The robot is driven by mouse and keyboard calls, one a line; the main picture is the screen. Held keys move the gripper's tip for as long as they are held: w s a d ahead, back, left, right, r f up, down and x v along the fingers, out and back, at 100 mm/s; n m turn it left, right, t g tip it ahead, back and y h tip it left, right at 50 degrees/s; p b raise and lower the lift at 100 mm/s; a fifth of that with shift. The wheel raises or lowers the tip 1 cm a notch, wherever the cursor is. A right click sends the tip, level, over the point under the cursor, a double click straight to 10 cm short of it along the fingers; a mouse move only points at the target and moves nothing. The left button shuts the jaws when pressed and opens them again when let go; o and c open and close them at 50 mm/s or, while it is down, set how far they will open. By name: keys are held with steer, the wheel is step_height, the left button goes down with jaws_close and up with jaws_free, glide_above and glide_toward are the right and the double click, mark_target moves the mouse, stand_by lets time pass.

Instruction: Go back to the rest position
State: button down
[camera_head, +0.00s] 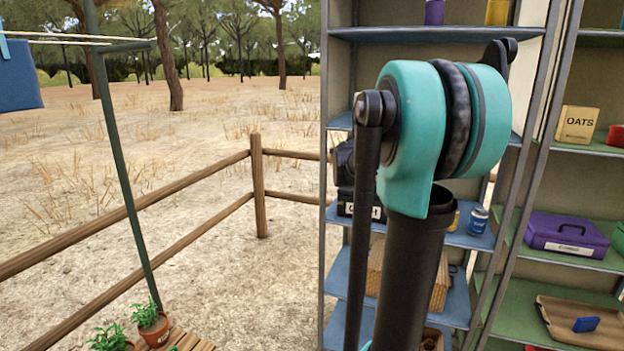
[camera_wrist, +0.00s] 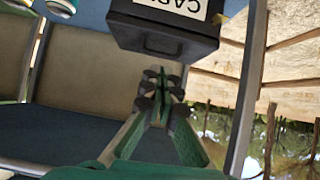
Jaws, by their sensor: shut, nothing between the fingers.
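My gripper (camera_wrist: 161,88) shows in the wrist view with its green fingers brought together at the tips. It is shut and empty. In that view its tips point at the lower part of a dark box (camera_wrist: 160,42) with a white label, with a gap that I cannot judge exactly. The dark box (camera_head: 346,209) shows partly behind the arm on a middle shelf.
A green shelf unit (camera_head: 590,263) on the right holds an oats box (camera_head: 577,124), a purple case (camera_head: 567,235) and a brown tray (camera_head: 556,318). A blue can (camera_head: 478,221) stands right of my arm. A wooden fence (camera_head: 259,187) and potted plants (camera_head: 152,325) are on the left.

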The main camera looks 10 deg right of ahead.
steer(key=s+a+f+n+g+y, duration=0.1)
steer(key=s+a+f+n+y, duration=0.1)
steer(key=s+a+f, duration=0.4)
steer(key=s+a+f+n+g+y, duration=0.2)
steer(key=s+a+f, duration=0.4)
steer(key=s+f, duration=0.4)
steer(key=s+a+f+n+g+y, duration=0.2)
steer(key=s+a+f, duration=0.5)
steer(key=s, duration=1)
steer(key=shift+s+f+n, duration=0.3)
steer(key=shift+f, duration=0.65)
steer(key=c, duration=2.2)
jaws_free()
